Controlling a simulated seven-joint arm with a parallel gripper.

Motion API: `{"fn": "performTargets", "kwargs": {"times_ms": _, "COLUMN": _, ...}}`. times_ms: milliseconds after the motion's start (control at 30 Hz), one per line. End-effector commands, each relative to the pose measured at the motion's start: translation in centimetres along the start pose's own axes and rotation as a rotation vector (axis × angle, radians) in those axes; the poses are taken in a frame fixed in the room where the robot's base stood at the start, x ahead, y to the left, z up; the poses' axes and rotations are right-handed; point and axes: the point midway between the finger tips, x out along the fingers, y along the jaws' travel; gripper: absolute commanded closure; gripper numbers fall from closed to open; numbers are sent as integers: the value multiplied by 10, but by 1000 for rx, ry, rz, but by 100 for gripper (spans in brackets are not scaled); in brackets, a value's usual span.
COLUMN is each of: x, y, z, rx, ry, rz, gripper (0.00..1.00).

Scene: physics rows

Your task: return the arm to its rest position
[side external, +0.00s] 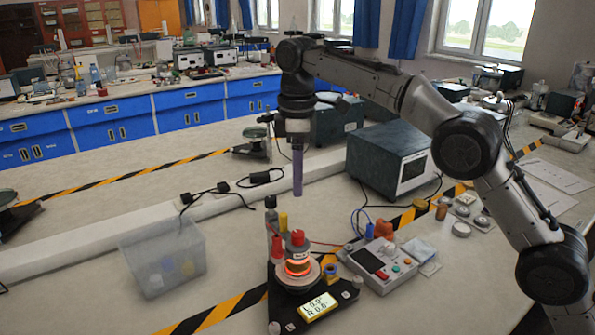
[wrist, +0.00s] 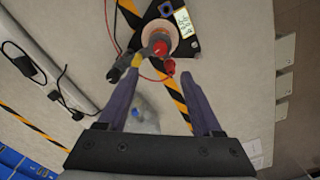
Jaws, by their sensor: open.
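My gripper (side external: 297,172) hangs from my arm, its purple fingers pointing down above the bench. In the side view it is above and behind a black triangular base (side external: 285,312) with a glowing orange ring. In the wrist view my gripper (wrist: 160,80) shows two purple fingers spread apart with nothing held between them.
A translucent bin (side external: 165,262) stands left of the black base. A control box (side external: 380,265) is to its right, and a dark instrument (side external: 390,160) stands behind. Cables and striped tape cross the bench. The bench front left is mostly clear.

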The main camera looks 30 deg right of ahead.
Motion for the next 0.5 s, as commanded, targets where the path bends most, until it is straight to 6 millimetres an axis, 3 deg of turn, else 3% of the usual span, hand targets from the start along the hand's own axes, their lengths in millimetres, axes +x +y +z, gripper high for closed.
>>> {"fn": "performTargets", "kwargs": {"times_ms": 500, "x": -11, "y": 2, "z": 4, "rx": 8, "ry": 7, "rz": 6, "gripper": 33}}
